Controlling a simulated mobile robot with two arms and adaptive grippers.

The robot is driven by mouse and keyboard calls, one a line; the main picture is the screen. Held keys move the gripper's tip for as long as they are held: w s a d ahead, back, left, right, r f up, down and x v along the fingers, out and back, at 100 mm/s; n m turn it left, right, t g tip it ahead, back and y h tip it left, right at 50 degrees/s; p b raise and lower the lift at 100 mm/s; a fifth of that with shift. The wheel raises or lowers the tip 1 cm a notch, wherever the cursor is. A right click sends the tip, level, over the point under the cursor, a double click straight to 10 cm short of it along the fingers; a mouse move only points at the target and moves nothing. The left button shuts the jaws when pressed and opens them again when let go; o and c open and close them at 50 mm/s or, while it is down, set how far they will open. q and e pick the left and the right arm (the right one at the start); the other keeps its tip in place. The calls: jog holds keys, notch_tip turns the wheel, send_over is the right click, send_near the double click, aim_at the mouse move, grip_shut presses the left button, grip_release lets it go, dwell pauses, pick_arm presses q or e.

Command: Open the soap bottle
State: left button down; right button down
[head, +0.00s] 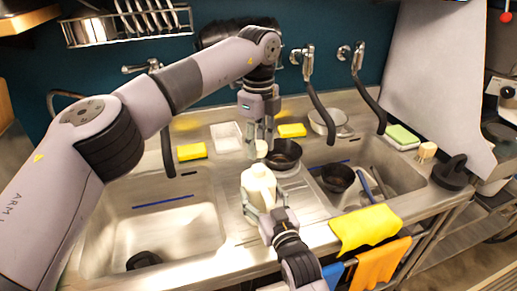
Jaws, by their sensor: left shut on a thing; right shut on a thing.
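The soap bottle (259,184) is cream-white and stands roughly upright over the ridged drainboard between the two sinks. My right gripper (264,208) reaches up from the bottom and is shut on the bottle's lower body. My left gripper (261,139) points down from above and is shut on a small white cap (262,149). The cap is above and behind the bottle's neck in the picture and looks apart from it. The bottle's base is partly hidden by my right gripper.
A dark pan (284,154) sits just behind the bottle. Yellow sponges (192,151) (292,130) and a white tray (227,136) lie along the back. The right sink holds a dark bowl (337,177). Yellow cloth (366,227) hangs at the front. The left sink (170,222) is mostly clear.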

jog(key=shift+c, duration=1.1)
grip_release()
